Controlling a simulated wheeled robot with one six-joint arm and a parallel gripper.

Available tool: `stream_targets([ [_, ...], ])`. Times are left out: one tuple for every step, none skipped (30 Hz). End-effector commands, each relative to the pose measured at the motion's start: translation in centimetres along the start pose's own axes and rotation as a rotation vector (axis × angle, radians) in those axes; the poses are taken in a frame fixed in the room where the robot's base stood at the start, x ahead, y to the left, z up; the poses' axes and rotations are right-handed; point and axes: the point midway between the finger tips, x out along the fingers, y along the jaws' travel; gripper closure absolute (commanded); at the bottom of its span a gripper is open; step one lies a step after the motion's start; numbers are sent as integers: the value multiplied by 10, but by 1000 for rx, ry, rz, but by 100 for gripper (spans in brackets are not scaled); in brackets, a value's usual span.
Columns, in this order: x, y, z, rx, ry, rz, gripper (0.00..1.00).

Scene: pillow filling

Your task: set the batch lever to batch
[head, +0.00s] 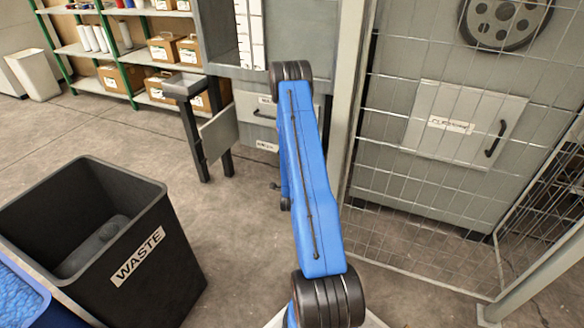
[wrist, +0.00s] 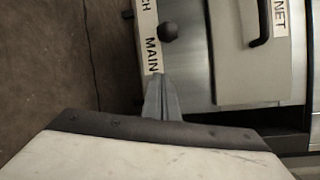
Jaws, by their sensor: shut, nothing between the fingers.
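In the wrist view a round black knob (wrist: 167,31), which looks like the end of the batch lever, stands out from a grey machine front. Beside it runs a white label strip (wrist: 152,55). A gap shows between tips and knob. In the head view my arm hides the gripper and lever.
A cabinet door with a black handle (wrist: 259,25) is right of the knob. In the head view a wire fence (head: 390,190) stands on the right, a black waste bin (head: 165,215) at the lower left and shelves (head: 130,75) at the back left.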

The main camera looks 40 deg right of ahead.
Motion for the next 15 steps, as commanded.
stream_targets([
  [9,0,0,1,0,-3,100],
  [15,-1,0,1,0,-3,100],
  [22,-1,0,1,0,-2,100],
  [27,-1,0,1,-1,-3,100],
  [33,-1,0,2,-1,-3,100],
  [40,-1,0,1,0,-2,100],
  [45,-1,0,1,0,-3,100],
  [50,-1,0,1,0,-3,100],
  [57,-1,0,1,0,-2,100],
  [63,-1,0,1,0,-3,100],
  [68,-1,0,1,0,-3,100],
  [74,-1,0,0,0,-2,100],
  [75,-1,4,0,-2,-2,100],
  [72,0,10,0,-4,0,100],
  [69,0,16,0,-4,0,100],
])
